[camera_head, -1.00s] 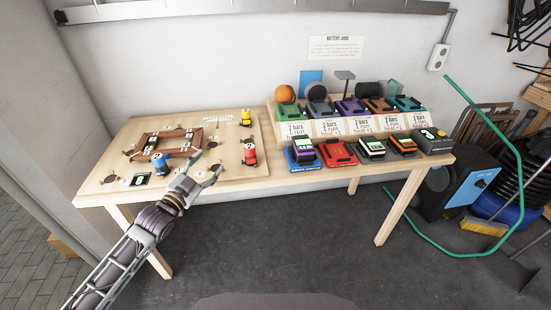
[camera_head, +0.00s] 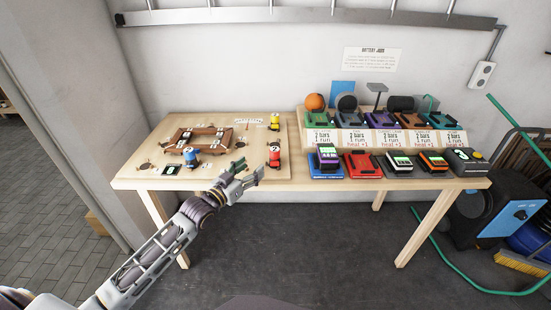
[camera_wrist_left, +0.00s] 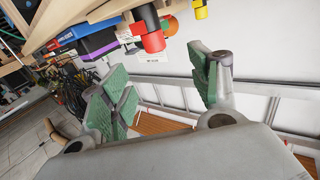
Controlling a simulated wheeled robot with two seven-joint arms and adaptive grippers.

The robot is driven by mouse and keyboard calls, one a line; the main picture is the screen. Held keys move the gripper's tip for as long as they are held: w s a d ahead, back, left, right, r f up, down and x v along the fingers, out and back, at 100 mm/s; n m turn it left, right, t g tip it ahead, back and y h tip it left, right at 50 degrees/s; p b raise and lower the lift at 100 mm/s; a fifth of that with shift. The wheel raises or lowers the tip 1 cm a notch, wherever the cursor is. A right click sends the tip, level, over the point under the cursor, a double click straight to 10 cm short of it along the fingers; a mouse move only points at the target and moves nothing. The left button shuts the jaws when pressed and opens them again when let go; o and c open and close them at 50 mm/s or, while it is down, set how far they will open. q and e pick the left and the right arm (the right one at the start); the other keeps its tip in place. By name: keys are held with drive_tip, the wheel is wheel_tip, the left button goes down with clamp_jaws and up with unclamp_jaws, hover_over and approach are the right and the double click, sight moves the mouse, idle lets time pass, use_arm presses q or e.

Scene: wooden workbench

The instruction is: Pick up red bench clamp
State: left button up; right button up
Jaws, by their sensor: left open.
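The red bench clamp (camera_head: 274,157) stands on the pale board at the right part of the bench's left half. It has a white number patch on its side. My left gripper (camera_head: 250,170) is open and empty, just to the left and front of the red clamp, apart from it. In the left wrist view my green-padded fingers (camera_wrist_left: 163,92) are spread with nothing between them. A red object (camera_wrist_left: 153,42) at the top of that view seems to be the clamp, but I cannot be sure. My right gripper is not in view.
A yellow clamp (camera_head: 275,121) stands behind the red one. A blue clamp (camera_head: 191,157) stands by a brown wooden frame (camera_head: 182,136) to the left. Several coloured battery docks and batteries fill the right half, the nearest being a blue dock (camera_head: 326,171).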

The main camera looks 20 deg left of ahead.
sight(275, 157)
use_arm(q)
drive_tip(key=x, duration=0.2)
drive_tip(key=shift+w+d, duration=0.1)
drive_tip(key=shift+w, duration=0.15)
drive_tip(key=shift+w+d, duration=0.15)
drive_tip(key=shift+w, duration=0.4)
drive_tip(key=shift+w+d, duration=0.2)
drive_tip(key=shift+w, duration=0.4)
drive_tip(key=shift+b+x, duration=0.35)
drive_tip(key=shift+x, duration=0.8)
drive_tip(key=shift+w+d, duration=0.15)
drive_tip(key=shift+w, duration=0.3)
drive_tip(key=shift+w+d, duration=0.1)
drive_tip(key=shift+w, duration=0.05)
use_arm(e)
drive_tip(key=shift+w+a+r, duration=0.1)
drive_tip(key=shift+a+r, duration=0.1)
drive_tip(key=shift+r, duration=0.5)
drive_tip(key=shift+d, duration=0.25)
use_arm(q)
drive_tip(key=shift+w, duration=0.1)
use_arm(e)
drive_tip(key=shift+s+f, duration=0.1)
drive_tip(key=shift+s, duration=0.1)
